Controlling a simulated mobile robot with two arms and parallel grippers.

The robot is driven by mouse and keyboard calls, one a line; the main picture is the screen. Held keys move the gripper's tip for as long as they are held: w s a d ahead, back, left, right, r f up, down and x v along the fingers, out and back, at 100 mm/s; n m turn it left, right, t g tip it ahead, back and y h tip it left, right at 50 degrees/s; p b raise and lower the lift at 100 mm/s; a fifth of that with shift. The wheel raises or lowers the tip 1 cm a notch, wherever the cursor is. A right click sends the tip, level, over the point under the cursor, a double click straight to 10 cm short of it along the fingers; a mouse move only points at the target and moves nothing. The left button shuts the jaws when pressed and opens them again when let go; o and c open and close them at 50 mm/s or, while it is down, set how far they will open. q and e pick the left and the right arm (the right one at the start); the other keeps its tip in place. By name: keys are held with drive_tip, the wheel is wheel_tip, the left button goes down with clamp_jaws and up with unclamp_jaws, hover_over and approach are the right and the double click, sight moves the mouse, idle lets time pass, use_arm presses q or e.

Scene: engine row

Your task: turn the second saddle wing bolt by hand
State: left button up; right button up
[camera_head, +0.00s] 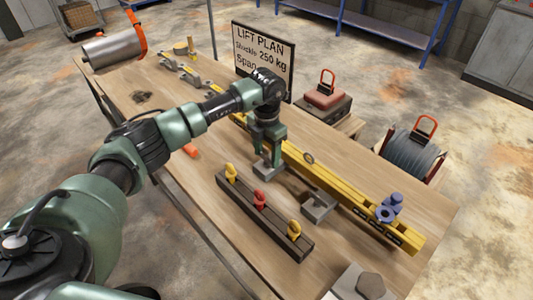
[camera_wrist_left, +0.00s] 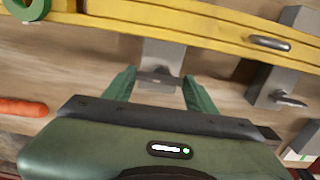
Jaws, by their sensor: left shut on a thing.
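A yellow beam (camera_head: 340,184) lies along the table and crosses the top of the left wrist view (camera_wrist_left: 200,22). Two grey saddles sit at its near side. My left gripper (camera_head: 268,152) points down at the saddle farther from the blue shackle (camera_head: 388,210). In the left wrist view this saddle (camera_wrist_left: 164,52) carries a wing bolt (camera_wrist_left: 158,77) between my fingertips (camera_wrist_left: 160,80), and the gripper is shut on it. The other saddle (camera_head: 318,207) is free; its wing bolt (camera_wrist_left: 286,99) shows at the right of the left wrist view. My right gripper is not in view.
A dark rack (camera_head: 245,211) with yellow and red hooks lies in front of the beam. An orange piece (camera_head: 190,150) lies left of my gripper. A lift plan sign (camera_head: 264,57) stands behind. Bare tabletop (camera_head: 370,255) is at the right front.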

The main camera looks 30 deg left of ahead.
use_arm(q)
drive_tip(key=o, duration=1.4)
drive_tip(key=shift+c, duration=0.2)
wheel_tip(320, 180, up, 8)
drive_tip(key=shift+f+b, duration=0.15)
drive_tip(key=shift+b, duration=0.85)
